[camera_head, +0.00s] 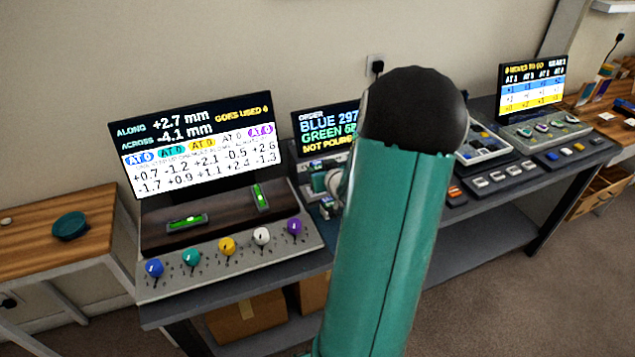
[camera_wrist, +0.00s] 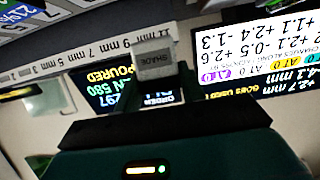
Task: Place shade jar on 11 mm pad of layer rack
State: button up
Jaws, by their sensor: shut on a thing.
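The shade jar (camera_wrist: 156,64), with a grey face lettered SHADE, is at the upper middle of the wrist view. The layer rack's label strip (camera_wrist: 92,53) runs past the jar's left side, marked in mm, with the 11 mm label (camera_wrist: 152,36) closest to the jar. I cannot tell whether the jar touches a pad. In the head view my green arm hides the jar and most of the rack.
The order screen (camera_head: 322,125) stands behind the bench beside the larger offsets screen (camera_head: 195,140). A console with several coloured knobs (camera_head: 228,246) is at left. Switch panels (camera_head: 495,178) and another screen (camera_head: 532,84) are at right. A wooden table (camera_head: 60,235) stands far left.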

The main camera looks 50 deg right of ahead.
jog(key=w+d+f, duration=0.1)
jog(key=f, duration=0.1)
jog(key=w+d+f, duration=0.1)
jog(key=f, duration=0.1)
jog(key=w+d+f, duration=0.1)
jog(key=shift+w+f, duration=0.35)
jog(key=shift+f, duration=1.55)
jog(key=shift+f, duration=0.15)
jog(key=o, duration=1)
jog(key=shift+d, duration=0.1)
